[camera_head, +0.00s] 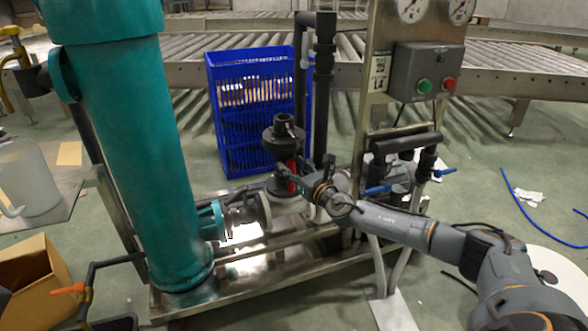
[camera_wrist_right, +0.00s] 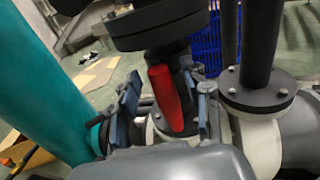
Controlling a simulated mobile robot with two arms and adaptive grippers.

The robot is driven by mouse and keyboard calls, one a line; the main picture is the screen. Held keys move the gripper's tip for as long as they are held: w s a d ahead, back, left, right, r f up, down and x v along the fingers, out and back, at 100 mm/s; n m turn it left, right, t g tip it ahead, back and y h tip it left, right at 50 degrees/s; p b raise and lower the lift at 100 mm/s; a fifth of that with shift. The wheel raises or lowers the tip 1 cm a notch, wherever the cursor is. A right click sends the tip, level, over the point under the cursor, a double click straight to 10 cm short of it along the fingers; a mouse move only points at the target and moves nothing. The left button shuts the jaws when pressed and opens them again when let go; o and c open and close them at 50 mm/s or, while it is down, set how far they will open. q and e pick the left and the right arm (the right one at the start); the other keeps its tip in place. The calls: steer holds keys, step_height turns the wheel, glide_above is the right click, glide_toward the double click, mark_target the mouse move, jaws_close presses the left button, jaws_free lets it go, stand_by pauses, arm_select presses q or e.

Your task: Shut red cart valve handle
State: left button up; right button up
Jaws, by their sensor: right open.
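The red valve handle (camera_wrist_right: 165,98) stands upright, slightly tilted, below a black flange in the right wrist view. In the head view only a small red part of it (camera_head: 292,178) shows beside the black valve body (camera_head: 284,140); my gripper hides the rest. My right gripper (camera_wrist_right: 168,105) is open, with one finger on each side of the handle. I cannot tell whether either finger touches it. In the head view my right gripper (camera_head: 291,177) reaches in from the right at the valve on the cart (camera_head: 240,290). My left gripper is out of view.
A tall teal cylinder (camera_head: 130,150) stands on the cart's left. Black pipes (camera_head: 324,90) rise behind the valve, and blue-handled valves (camera_head: 378,190) sit to the right. A blue crate (camera_head: 225,130) stands behind. A control box (camera_head: 425,72) is above right.

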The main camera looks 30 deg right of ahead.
jaws_close()
steer(key=shift+f, duration=0.1)
